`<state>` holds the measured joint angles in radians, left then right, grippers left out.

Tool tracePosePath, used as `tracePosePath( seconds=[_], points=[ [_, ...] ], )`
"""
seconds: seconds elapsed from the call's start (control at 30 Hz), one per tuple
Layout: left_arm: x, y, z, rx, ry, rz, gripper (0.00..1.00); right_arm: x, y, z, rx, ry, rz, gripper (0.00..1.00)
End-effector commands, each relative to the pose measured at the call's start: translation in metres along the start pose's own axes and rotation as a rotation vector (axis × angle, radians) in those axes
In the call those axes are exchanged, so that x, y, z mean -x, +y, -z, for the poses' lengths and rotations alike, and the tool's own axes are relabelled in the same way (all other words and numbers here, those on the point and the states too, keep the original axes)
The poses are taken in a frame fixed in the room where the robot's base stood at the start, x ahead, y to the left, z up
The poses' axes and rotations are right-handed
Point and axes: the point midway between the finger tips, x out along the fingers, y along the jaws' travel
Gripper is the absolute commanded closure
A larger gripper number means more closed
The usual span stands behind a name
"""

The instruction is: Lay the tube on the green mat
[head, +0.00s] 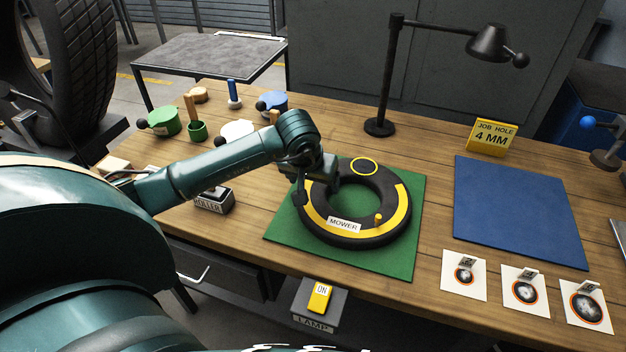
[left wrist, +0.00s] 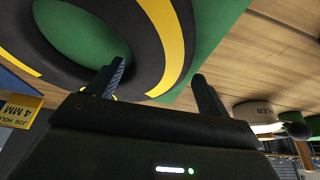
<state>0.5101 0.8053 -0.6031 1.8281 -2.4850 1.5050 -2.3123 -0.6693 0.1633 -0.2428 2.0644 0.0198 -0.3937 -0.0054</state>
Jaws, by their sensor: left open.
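The tube (head: 382,234) is a thick black ring with yellow bands and a white MOWER label. It lies flat on the green mat (head: 402,262) on the workbench, and the mat shows through its hole. My left gripper (head: 316,184) is at the tube's upper left side in the head view, partly hidden by its own wrist. In the left wrist view its two fingers (left wrist: 158,84) are spread apart, with the black edge of the tube (left wrist: 178,75) showing beyond and between them. I cannot tell whether a finger touches the tube. My right gripper is in neither view.
A blue mat (head: 520,212) and several picture cards (head: 525,290) lie to the right. A black lamp (head: 380,126) and a yellow JOB HOLE 4 MM sign (head: 491,137) stand behind. A ROLLER block (head: 214,200) and several pots (head: 165,121) are to the left.

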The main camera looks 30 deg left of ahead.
Motion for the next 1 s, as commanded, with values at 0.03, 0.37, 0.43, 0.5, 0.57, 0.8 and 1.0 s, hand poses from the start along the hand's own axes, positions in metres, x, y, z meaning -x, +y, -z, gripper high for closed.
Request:
tracePosePath(
  seconds=[0.03, 0.37, 0.43, 0.5, 0.57, 0.8, 1.0],
  points=[
    [0.008, -0.001, 0.002, -0.002, 0.007, 0.001, 0.20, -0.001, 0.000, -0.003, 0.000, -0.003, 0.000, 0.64],
    [0.078, -0.001, 0.001, -0.003, 0.007, 0.001, 0.20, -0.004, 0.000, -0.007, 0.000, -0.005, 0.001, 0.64],
    [0.090, -0.001, 0.001, -0.003, 0.006, 0.002, 0.20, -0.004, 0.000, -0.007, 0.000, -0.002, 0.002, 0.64],
    [0.101, 0.000, 0.001, -0.002, 0.006, 0.001, 0.20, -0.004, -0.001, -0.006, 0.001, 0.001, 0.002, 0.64],
    [0.107, 0.000, 0.001, -0.001, 0.005, 0.001, 0.20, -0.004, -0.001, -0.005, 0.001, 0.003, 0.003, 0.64],
    [0.117, 0.000, 0.000, -0.001, 0.002, 0.001, 0.20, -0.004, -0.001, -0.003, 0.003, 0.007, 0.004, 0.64],
    [0.117, 0.000, 0.000, -0.001, 0.002, 0.001, 0.20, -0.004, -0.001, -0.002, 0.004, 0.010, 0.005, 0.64]
  ],
)
